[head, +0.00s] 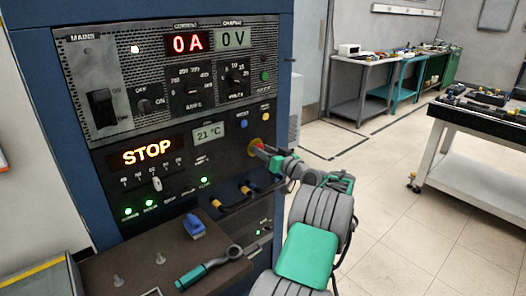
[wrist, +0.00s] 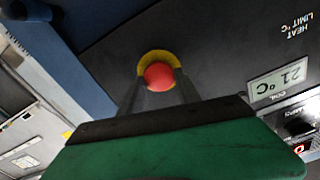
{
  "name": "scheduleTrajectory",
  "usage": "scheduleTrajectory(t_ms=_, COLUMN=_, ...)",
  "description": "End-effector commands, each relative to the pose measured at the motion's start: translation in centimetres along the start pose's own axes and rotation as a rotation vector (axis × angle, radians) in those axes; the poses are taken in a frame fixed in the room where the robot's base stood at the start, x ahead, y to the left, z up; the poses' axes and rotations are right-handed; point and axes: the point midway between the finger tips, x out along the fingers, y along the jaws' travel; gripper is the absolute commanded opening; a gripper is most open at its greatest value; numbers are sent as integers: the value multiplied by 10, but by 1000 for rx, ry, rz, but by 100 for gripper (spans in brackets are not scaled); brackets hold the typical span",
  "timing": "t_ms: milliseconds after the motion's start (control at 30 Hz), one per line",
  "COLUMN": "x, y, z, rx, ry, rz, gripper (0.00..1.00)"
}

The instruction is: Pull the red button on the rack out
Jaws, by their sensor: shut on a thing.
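The red button (wrist: 159,76) shows in the wrist view as a round red cap in front of a yellow collar (wrist: 172,55) on the dark rack panel. My gripper (wrist: 157,85) is shut on it, with one finger on each side of the cap. In the head view the yellow collar (head: 253,148) is at the right side of the rack (head: 100,170), and a bit of red shows at the tips of my gripper (head: 264,151). Most of the button is hidden there by my fingers. I cannot tell how far the button stands out.
A lit STOP display (head: 148,151), a 21 °C display (head: 210,134) and black handles with yellow ends (head: 232,201) are on the rack near the button. A shelf (head: 150,270) below holds a blue block (head: 194,227) and a green-handled tool (head: 208,267). Open floor lies to the right.

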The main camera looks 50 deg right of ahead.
Motion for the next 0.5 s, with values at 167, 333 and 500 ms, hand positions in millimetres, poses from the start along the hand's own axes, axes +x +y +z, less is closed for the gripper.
scheduleTrajectory(t_ms=167, x=0, y=0, z=0, rx=0, ry=0, rz=0, gripper=0)
scheduleTrajectory(t_ms=333, x=-6, y=0, z=5, rx=-1, ry=0, rz=1, gripper=0)
scheduleTrajectory(t_ms=500, x=-8, y=-4, z=2, rx=1, ry=-2, rz=-3, gripper=0)
